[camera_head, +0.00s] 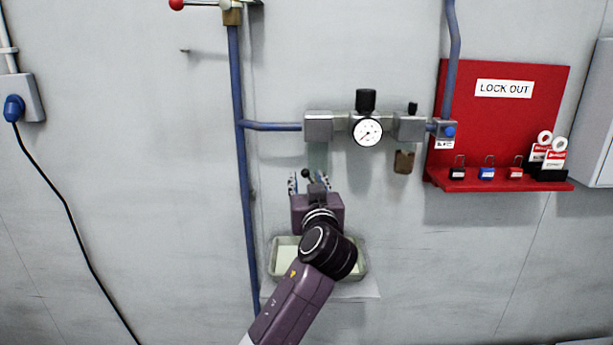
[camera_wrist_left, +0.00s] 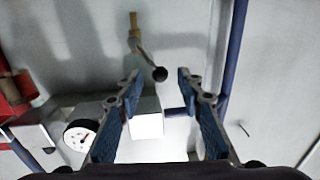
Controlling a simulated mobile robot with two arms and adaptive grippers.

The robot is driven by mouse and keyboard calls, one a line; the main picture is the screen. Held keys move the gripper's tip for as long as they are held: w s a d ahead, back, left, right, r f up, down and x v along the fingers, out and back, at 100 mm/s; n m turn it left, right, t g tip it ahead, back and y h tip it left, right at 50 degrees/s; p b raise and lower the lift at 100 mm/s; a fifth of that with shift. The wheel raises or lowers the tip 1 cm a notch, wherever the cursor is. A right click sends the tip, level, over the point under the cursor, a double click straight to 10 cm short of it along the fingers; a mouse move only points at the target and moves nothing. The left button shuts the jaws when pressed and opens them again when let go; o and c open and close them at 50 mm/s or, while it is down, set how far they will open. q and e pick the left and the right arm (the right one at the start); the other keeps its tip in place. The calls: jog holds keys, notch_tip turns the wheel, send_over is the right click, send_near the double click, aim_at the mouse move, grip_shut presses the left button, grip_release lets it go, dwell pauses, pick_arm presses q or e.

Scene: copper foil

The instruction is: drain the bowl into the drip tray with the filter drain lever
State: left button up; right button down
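The drain lever shows as a dark ball knob (camera_head: 306,173) just below the filter bowl (camera_head: 317,155), a pale translucent strip mostly hidden by my gripper. In the left wrist view the lever's black ball (camera_wrist_left: 160,73) sits on a thin arm from a brass fitting (camera_wrist_left: 135,32). My left gripper (camera_head: 308,181) is open, its fingertips on either side of the ball in the picture; the wrist view also shows the open fingers (camera_wrist_left: 158,80), with no contact visible. The drip tray (camera_head: 277,268), a shallow pale tray, is below, partly hidden by my arm. My right gripper is not in view.
The pressure gauge (camera_head: 367,132) and regulator knob (camera_head: 365,100) are right of the filter. A blue pipe (camera_head: 240,165) runs down the wall at left. A red lockout board (camera_head: 500,125) with padlocks is at right. The wall between pipe and power socket (camera_head: 32,97) is mostly clear.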

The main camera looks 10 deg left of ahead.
pick_arm(q)
jog(key=shift+w+a, duration=0.25)
jog(key=shift+w, duration=0.45)
jog(key=shift+c, duration=0.4)
